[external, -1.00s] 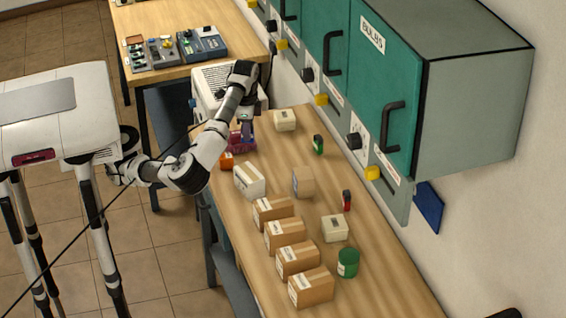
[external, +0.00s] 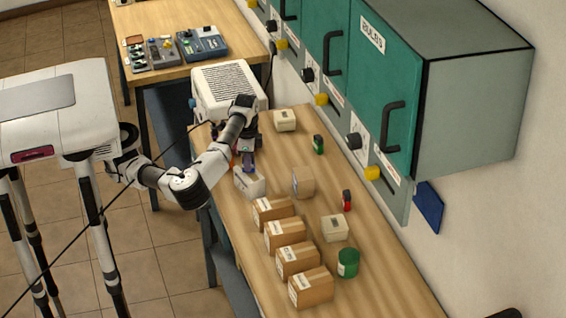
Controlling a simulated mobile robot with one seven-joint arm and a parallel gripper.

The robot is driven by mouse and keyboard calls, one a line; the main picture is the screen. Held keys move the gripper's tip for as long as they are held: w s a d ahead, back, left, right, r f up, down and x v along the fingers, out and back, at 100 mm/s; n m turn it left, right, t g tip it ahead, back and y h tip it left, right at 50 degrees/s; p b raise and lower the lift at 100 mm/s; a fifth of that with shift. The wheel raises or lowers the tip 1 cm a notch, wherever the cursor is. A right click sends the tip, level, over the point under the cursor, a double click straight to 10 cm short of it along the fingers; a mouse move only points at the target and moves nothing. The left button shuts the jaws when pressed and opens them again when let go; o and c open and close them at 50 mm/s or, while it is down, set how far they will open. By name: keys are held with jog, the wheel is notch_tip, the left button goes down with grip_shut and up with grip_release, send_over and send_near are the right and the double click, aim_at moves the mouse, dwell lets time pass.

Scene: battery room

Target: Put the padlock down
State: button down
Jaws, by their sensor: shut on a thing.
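My gripper (external: 248,164) reaches down over the left part of the wooden workbench (external: 290,220). It is close behind a white box (external: 250,183) and in front of the white vented machine (external: 227,88). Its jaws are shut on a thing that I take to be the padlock. The padlock itself is hidden by the fingers or too small to make out. I cannot tell whether it touches the bench top.
Several cardboard boxes (external: 297,259) line the bench's front edge. A brown box (external: 303,183), cream boxes (external: 334,228), a green can (external: 348,263) and small green (external: 318,145) and red (external: 347,200) items stand nearby. Green cabinets (external: 380,85) overhang the back.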

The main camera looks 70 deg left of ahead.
jog(key=shift+f, duration=0.1)
jog(key=shift+f+b, duration=0.15)
jog(key=shift+b, duration=0.15)
jog(key=c, duration=1.3)
grip_release()
notch_tip(320, 180, up, 13)
jog(key=shift+f, duration=0.2)
